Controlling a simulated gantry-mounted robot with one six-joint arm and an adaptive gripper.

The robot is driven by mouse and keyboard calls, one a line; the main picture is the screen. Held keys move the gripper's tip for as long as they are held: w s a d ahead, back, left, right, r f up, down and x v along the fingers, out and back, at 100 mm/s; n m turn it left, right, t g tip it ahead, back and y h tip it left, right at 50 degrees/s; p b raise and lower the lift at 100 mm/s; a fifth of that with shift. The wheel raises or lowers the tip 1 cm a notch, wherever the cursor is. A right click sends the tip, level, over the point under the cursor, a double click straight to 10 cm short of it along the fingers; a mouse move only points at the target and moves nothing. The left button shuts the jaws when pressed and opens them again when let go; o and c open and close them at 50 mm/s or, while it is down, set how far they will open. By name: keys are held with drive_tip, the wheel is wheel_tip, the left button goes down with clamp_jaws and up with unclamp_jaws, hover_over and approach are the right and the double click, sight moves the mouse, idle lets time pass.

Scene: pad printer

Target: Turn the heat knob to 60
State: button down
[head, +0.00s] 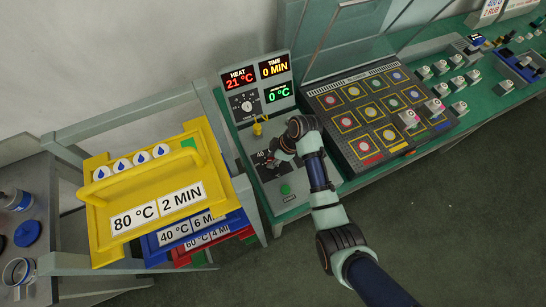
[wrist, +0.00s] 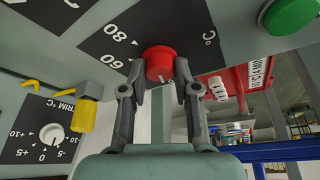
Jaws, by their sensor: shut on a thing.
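The red heat knob (wrist: 160,62) sits on a black dial plate (wrist: 100,40) in the wrist view. Labels 80, 60 and °C show around it; a small light mark shows on its lower front edge, but its exact setting is hard to read. My gripper (wrist: 160,88) is shut on the knob, one finger on each side. In the head view my gripper (head: 279,154) is at the lower part of the grey control panel (head: 270,190) and hides the knob. A 40 label shows beside it. The heat display (head: 240,80) reads 21 °C.
A green button (head: 285,188) is below. The black pad board (head: 370,105) stands at right, the yellow 80 °C tray (head: 150,190) at left.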

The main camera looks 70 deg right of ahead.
drive_tip(key=m+h+p, duration=0.1)
drive_tip(key=m+p, duration=0.3)
drive_tip(key=p, duration=0.1)
drive_tip(key=shift+a+r+m+h, duration=0.15)
drive_tip(key=shift+r+m+h, duration=0.2)
drive_tip(key=shift+m+h, duration=0.05)
drive_tip(key=m+h+p, duration=0.1)
drive_tip(key=m+p, duration=0.1)
drive_tip(key=m+h+p, duration=0.1)
drive_tip(key=m+p, duration=0.1)
drive_tip(key=m, duration=0.1)
drive_tip(key=shift+w+a+f+g, duration=0.1)
drive_tip(key=shift+g, duration=0.2)
drive_tip(key=m+g+h+p, duration=0.1)
drive_tip(key=m, duration=0.3)
drive_tip(key=shift+w+f+m+p, duration=0.1)
drive_tip(key=shift+m+p, duration=0.3)
drive_tip(key=m+g, duration=0.1)
drive_tip(key=m, duration=0.3)
drive_tip(key=shift+f+g+h, duration=0.1)
drive_tip(key=shift+g+h, duration=0.3)
drive_tip(key=shift+m, duration=0.4)
drive_tip(key=c, duration=0.8)
unclamp_jaws()
drive_tip(key=shift+c, duration=0.2)
